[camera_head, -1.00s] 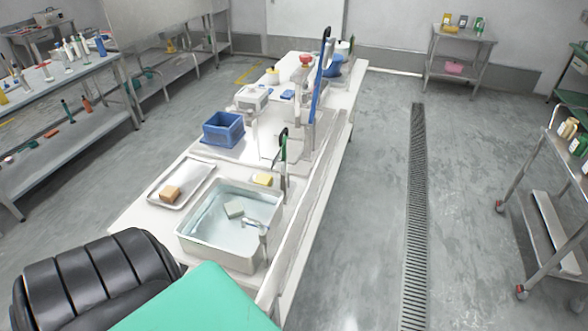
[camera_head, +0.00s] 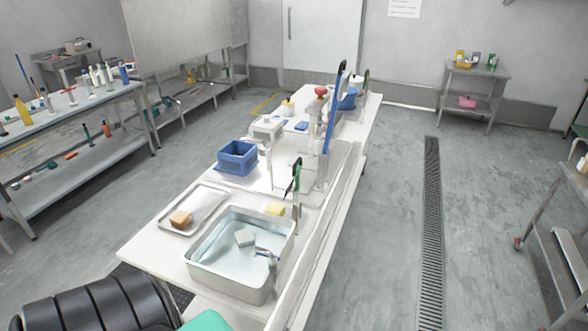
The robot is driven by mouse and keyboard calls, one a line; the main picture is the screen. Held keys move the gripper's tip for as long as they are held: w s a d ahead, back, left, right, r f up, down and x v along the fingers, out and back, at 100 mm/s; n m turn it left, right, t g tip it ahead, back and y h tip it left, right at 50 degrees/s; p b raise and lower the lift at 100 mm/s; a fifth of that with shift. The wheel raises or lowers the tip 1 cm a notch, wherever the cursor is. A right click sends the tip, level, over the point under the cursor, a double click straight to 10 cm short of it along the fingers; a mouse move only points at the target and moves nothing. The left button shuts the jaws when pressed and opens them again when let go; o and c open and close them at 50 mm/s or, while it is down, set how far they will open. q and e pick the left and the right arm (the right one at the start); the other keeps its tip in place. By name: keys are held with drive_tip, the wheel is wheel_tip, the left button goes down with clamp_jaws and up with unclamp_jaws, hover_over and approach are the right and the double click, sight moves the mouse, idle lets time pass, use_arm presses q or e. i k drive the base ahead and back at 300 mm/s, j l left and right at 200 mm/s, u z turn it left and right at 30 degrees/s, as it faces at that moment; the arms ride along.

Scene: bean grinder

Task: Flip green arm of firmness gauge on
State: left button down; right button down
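A thin upright piece, green with a black top (camera_head: 296,177), stands on the long white table behind the metal basin. I cannot tell whether it is the gauge's green arm, or whether it is on or off. No part is clearly recognisable as the firmness gauge. A taller blue upright piece with a black top (camera_head: 333,115) stands farther along the table. Neither of my grippers is in view.
A basin of water (camera_head: 202,262) holds a pale block. A tray (camera_head: 213,192) with an orange-brown block and a blue bin (camera_head: 237,158) are on the white table (camera_head: 150,248). Shelves (camera_head: 85,112) stand left. Open floor with a drain grate (camera_head: 432,220) lies right.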

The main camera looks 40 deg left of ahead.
sight(296, 171)
drive_tip(key=i+u, duration=0.15)
drive_tip(key=u, duration=0.25)
drive_tip(key=i+l+u, duration=0.1)
drive_tip(key=u, duration=0.3)
drive_tip(key=i+l+u, duration=0.1)
drive_tip(key=u, duration=0.25)
drive_tip(key=i+l+u, duration=0.1)
drive_tip(key=u, duration=0.3)
drive_tip(key=i+l+u, duration=0.1)
drive_tip(key=l, duration=0.25)
drive_tip(key=i+l+u, duration=0.1)
drive_tip(key=l, duration=0.25)
drive_tip(key=i+l+u, duration=0.1)
drive_tip(key=i+l, duration=0.15)
drive_tip(key=l, duration=0.15)
drive_tip(key=i+l+u, duration=0.1)
drive_tip(key=l, duration=0.3)
drive_tip(key=i+l+u, duration=0.1)
drive_tip(key=l, duration=0.25)
